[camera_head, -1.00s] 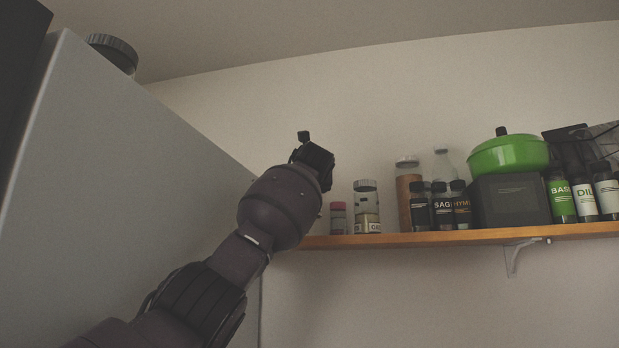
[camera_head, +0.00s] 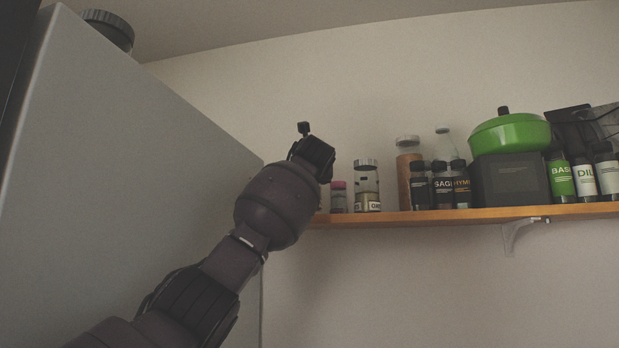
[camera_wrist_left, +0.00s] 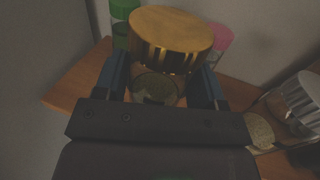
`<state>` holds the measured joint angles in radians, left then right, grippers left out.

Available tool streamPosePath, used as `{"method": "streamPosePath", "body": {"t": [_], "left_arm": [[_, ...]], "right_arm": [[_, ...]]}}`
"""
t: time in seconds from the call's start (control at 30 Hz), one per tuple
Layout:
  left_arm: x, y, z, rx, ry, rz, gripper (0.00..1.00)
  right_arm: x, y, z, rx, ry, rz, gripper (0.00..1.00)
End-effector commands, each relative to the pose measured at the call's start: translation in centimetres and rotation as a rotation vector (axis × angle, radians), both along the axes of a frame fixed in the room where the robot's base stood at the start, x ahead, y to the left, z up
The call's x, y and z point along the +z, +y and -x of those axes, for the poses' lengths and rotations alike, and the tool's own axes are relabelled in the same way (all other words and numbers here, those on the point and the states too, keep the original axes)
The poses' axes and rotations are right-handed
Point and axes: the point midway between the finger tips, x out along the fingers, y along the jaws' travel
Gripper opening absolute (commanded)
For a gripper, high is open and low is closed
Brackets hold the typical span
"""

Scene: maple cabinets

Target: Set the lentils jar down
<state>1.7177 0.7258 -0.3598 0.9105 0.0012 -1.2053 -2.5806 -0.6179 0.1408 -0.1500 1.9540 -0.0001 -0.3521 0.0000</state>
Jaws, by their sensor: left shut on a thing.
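My left gripper (camera_wrist_left: 161,76) is shut on a jar with a ribbed gold lid (camera_wrist_left: 171,36), taken to be the lentils jar. The jar's glass body shows between the fingers in the left wrist view, with something greenish inside. No label on it can be read. In the head view my left gripper (camera_head: 314,155) is at the left end of the wooden shelf (camera_head: 420,217), and it hides the jar. The jar is over the shelf's left end in the wrist view; I cannot tell whether its base touches the wood.
Close by are a pink-lidded jar (camera_head: 338,197), a silver-lidded jar (camera_head: 367,187) and a green-capped bottle (camera_wrist_left: 122,20). Further right stand spice bottles (camera_head: 443,185) and a green pot (camera_head: 510,134) on a dark box. A tall grey cabinet side (camera_head: 130,190) is at left.

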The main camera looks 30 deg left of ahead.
Motion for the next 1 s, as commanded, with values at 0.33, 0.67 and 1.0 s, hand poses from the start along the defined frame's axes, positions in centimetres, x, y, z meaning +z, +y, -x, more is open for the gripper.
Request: {"method": "streamPosePath", "body": {"t": [0.33,0.67,1.0], "left_arm": [[-0.5,0.0,0.1,0.000,-0.002,0.000,0.31],[-1.0,0.0,0.1,0.000,-0.002,0.000,0.31],[-1.1,0.0,0.0,0.000,-0.001,0.000,0.94]], "right_arm": [[-0.3,0.0,0.0,0.000,-0.001,-0.001,0.94],[-0.6,0.0,-0.1,0.000,-0.002,-0.001,0.94],[-0.7,0.0,-0.1,0.000,-0.003,-0.001,0.94]]}}
